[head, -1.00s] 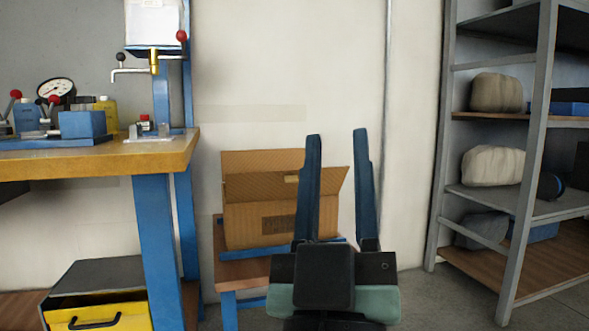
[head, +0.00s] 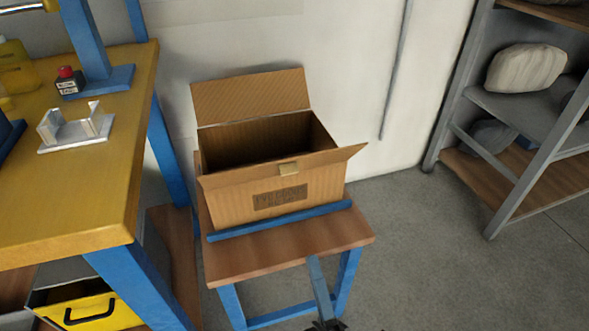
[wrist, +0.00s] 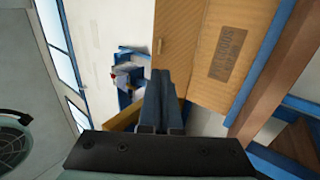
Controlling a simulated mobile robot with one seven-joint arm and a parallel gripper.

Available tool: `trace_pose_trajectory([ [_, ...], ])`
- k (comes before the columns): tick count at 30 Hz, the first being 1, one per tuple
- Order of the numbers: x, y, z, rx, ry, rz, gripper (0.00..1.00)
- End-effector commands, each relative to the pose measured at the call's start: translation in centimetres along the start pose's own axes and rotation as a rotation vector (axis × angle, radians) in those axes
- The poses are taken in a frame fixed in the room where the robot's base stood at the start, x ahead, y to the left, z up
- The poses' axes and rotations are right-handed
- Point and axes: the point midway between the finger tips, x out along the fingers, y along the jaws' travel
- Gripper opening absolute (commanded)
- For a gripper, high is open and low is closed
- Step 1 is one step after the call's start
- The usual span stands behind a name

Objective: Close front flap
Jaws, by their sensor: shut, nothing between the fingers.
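An open cardboard box (head: 225,207) stands on a small stool in the head view. Its back flap (head: 250,96) stands up behind the opening. The front flap (head: 325,160) runs along the near top edge, tilted outward, with a small tan tab (head: 289,169). The dark inside shows between the flaps. My gripper (head: 315,262) is low in the head view, in front of the stool, fingers together and empty, apart from the box. In the wrist view my shut fingers (wrist: 162,90) point past the printed box front (wrist: 245,50) and the flap (wrist: 176,35).
The stool (head: 290,250) has a wooden top and a blue front strip (head: 280,222). A workbench (head: 100,190) with a metal fixture (head: 75,128) stands close on the left. A grey shelf rack (head: 520,110) stands at the right. The floor between stool and rack is clear.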

Motion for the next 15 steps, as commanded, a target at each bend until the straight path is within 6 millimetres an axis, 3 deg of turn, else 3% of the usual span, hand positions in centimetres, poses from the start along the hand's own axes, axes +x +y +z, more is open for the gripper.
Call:
trace_pose_trajectory([
  [15, 10.3, 0.0, -0.1, 0.001, 0.003, 0.008, 0.0],
])
